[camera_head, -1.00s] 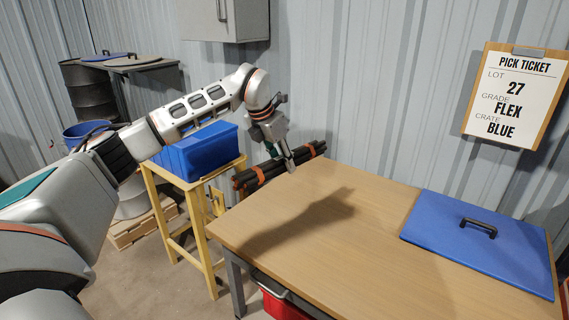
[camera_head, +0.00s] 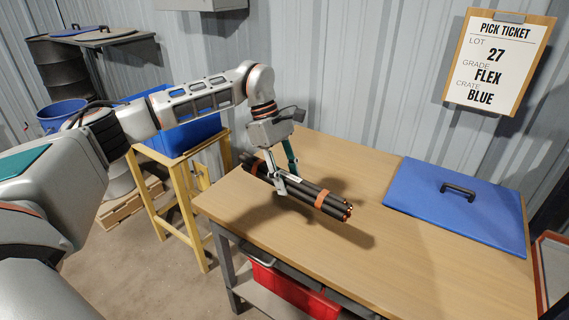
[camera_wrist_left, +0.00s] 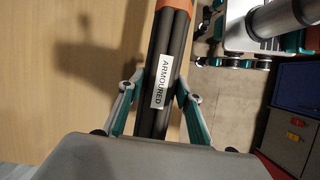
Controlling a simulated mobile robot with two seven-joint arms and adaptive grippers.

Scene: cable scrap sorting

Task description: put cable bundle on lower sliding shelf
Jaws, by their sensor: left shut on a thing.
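The cable bundle (camera_head: 328,202) is several dark cables bound with orange bands. A white label reading ARMOURED shows on it in the left wrist view (camera_wrist_left: 164,80). My left gripper (camera_head: 282,185) is shut on the bundle around its middle and holds it over the wooden table (camera_head: 400,262); a shadow lies on the tabletop beneath. A grey shelf (camera_head: 258,297) shows low under the table, partly hidden; I cannot tell whether it is the sliding one. My right gripper is not in view.
A blue lid (camera_head: 455,205) with a black handle lies on the table's right. A red container (camera_head: 290,292) is under the table front. A blue crate (camera_head: 190,130) stands on a yellow stand (camera_head: 183,190) at left. The pick ticket (camera_head: 497,62) reads FLEX, BLUE.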

